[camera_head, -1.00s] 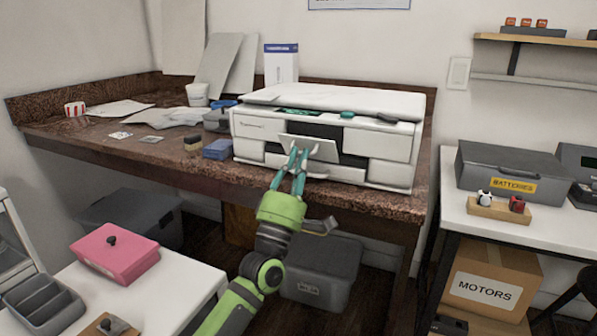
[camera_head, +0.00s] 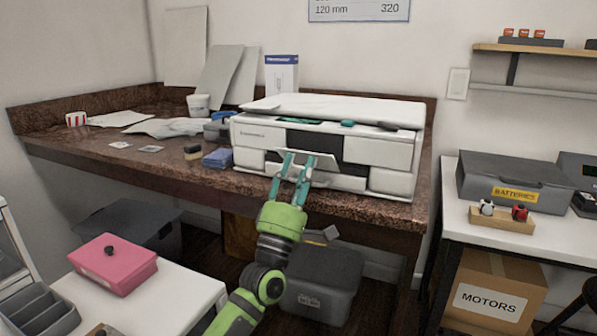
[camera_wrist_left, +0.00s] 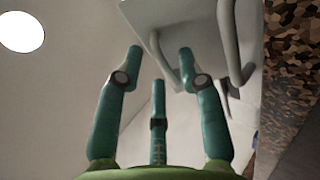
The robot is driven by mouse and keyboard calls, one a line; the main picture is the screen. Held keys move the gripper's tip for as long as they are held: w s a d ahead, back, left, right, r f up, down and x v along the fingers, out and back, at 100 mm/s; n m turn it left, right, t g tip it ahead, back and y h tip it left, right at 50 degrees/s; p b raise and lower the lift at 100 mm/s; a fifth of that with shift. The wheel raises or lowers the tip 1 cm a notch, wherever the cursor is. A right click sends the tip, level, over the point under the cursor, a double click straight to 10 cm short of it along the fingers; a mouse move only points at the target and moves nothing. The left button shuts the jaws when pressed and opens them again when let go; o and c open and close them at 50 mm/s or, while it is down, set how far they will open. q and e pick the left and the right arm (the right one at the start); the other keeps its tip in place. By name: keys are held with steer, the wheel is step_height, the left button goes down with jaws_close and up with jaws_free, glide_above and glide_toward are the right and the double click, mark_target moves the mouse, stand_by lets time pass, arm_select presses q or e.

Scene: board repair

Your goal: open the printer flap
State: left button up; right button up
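The white printer (camera_head: 258,136) stands on the brown bench, with a dark opening in the middle of its front. Its flap (camera_head: 322,161) is a pale panel at the lower front of that opening, tilted outward from the top. My left gripper (camera_head: 299,157) is in front of the flap, with its teal fingers spread and the tips overlapping the panel. A pale panel with curved arms (camera_wrist_left: 185,18), apparently the flap, is just beyond the tips; contact is unclear. My right gripper is not in view.
A blue box (camera_head: 217,158) and a small brown-and-black block (camera_head: 193,153) lie left of the printer. A grey bin (camera_head: 322,285) stands under the bench. A pink box (camera_head: 113,265) is at lower left.

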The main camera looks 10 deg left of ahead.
arm_select(q)
steer(key=v, duration=1.2)
